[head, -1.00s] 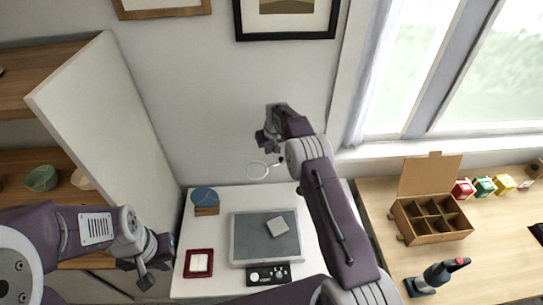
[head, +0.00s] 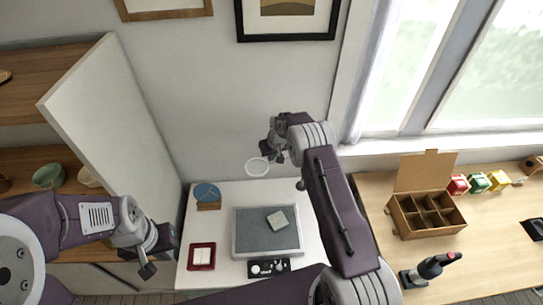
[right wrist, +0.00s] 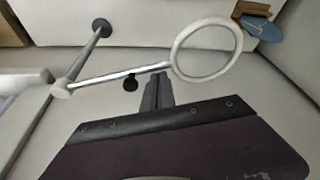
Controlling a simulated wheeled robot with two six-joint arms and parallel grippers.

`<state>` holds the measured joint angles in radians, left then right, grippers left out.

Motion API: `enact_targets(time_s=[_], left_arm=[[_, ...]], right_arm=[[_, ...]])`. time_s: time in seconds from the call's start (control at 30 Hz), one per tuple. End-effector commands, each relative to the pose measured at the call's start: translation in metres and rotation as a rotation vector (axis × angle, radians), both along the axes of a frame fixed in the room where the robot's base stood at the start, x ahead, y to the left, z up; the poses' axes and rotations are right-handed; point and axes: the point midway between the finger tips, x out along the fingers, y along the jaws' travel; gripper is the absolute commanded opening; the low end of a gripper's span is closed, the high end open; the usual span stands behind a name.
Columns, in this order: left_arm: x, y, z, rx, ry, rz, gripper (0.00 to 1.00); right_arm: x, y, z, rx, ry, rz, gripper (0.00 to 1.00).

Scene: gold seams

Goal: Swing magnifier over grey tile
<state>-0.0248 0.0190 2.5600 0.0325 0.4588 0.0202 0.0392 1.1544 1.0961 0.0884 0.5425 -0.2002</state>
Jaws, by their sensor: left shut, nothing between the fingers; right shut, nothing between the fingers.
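The magnifier is a white ring (head: 248,169) on a thin arm. In the head view it hangs above the back of the white table. In the right wrist view its ring (right wrist: 179,67) and jointed rod show clearly. The grey tile (head: 277,219) is a pale square, lying tilted in plan on a dark grey framed pad. My right gripper (head: 270,153) is shut and empty, just behind and right of the ring; its fingers (right wrist: 157,92) show below the rod, and I cannot tell if they touch it. My left gripper (head: 150,267) is shut and empty, left of the table.
The framed pad (head: 239,235) lies mid-table. A red-framed box (head: 201,256) and a black control panel (head: 268,268) lie in front. A round blue piece on a wooden block (head: 207,196) stands back left. A compartment box (head: 427,215) stands on the right-hand wooden table.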

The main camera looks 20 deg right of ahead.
Motion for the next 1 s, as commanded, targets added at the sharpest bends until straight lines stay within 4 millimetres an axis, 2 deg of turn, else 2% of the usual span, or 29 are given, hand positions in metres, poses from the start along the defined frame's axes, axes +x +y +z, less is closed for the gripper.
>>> enact_targets(time_s=[0.17,0.37,0.8,1.0], left_arm=[[0.0,0.0,-0.003,0.0,0.0,0.0,0.0],[0.0,0.0,-0.016,0.0,0.0,0.0,0.0],[0.0,0.0,-0.086,0.0,0.0,0.0,0.0],[0.0,0.0,-0.107,0.0,0.0,0.0,0.0]], right_arm=[[-0.003,0.0,-0.001,0.0,0.0,0.017,0.0],[-0.017,-0.002,-0.003,0.001,0.0,0.105,0.0],[-0.067,-0.017,-0.008,0.0,-0.003,0.438,0.0],[-0.083,-0.026,-0.005,0.001,-0.002,0.544,0.0]])
